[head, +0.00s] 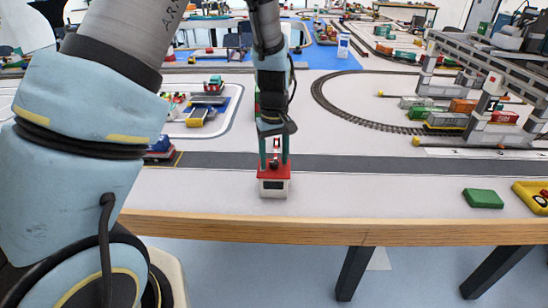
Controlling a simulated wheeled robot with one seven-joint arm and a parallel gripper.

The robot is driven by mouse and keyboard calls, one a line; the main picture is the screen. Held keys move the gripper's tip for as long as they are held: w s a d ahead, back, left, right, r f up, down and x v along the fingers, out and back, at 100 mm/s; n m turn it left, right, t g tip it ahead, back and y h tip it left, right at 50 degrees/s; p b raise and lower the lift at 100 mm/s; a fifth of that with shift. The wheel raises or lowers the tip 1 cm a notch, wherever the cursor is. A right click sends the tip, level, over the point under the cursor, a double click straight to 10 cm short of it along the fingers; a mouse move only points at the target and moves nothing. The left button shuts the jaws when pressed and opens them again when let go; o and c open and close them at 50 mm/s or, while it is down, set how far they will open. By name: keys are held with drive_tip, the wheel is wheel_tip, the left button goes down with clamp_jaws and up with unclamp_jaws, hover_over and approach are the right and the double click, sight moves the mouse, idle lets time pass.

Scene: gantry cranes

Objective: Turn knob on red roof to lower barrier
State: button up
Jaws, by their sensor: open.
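A small white house-like box with a red roof (265,171) stands upright near the front edge of the table. A small dark knob (275,158) shows on top of the roof. My gripper (273,153) points straight down over the roof, its two greenish fingers open, one on each side of the knob. I cannot tell whether the fingers touch the knob or the roof. No barrier can be made out clearly; the arm hides what lies directly behind the box.
A green block (483,198) and a yellow tray (530,196) lie at the right front. A grey road strip (400,163) runs behind the box, with a curved train track (345,112) and a gantry crane (480,65) beyond. The table's wooden front edge (350,230) is close; tabletop beside the box is clear.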

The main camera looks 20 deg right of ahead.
sight(274, 162)
wheel_tip(274, 162, up, 11)
drive_tip(key=b, duration=0.1)
drive_tip(key=shift+b, duration=0.4)
drive_tip(key=shift+f, duration=0.1)
drive_tip(key=s+a, duration=0.2)
drive_tip(key=a, duration=1.3)
drive_tip(key=s+a+f+t, duration=0.1)
drive_tip(key=s+a, duration=0.1)
drive_tip(key=a, duration=1.3)
drive_tip(key=shift+a+f+m+t, duration=0.25)
drive_tip(key=shift+f+m+t, duration=0.05)
drive_tip(key=shift+m, duration=0.1)
